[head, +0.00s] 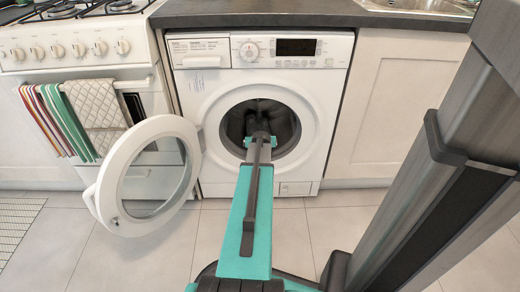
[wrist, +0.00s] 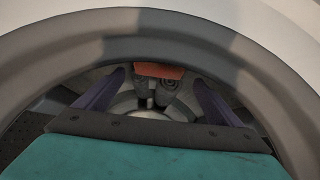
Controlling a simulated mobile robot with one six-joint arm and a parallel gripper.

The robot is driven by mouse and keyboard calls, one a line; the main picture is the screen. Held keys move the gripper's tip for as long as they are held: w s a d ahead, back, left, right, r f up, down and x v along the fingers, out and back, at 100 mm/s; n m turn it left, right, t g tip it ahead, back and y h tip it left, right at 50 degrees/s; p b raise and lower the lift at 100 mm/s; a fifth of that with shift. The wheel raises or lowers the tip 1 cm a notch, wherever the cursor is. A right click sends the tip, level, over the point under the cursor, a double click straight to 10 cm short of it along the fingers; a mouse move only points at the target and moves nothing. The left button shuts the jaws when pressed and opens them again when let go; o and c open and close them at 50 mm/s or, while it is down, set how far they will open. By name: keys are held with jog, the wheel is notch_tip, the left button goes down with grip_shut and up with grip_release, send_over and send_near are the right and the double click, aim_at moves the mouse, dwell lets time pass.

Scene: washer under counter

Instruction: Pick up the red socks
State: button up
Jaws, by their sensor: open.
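A small red-orange patch, which looks like part of the red socks (wrist: 160,71), shows deep inside the drum in the wrist view. Its shape is mostly hidden, and I cannot tell whether it is one sock or two. My gripper (wrist: 155,90) is open, with its dark tips just below the patch and seemingly nothing between them. I cannot tell whether they touch the red cloth. In the head view my arm reaches straight through the washer's door opening, with my gripper (head: 262,112) dark inside the drum. The socks cannot be made out there.
The white washer (head: 203,110) stands under a dark counter (head: 265,13). Its round door (head: 106,190) is swung open to the left. The grey door rim (wrist: 75,50) arches closely around my gripper. A stove with towels (head: 101,108) is at left; a cabinet (head: 397,100) is at right.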

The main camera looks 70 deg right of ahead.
jog(key=shift+b+x, duration=1.45)
jog(key=shift+x, duration=1.15)
jog(key=shift+s+r, duration=0.1)
jog(key=shift+s, duration=0.1)
jog(key=shift+c, duration=0.2)
jog(key=shift+d, duration=0.1)
jog(key=c, duration=1.1)
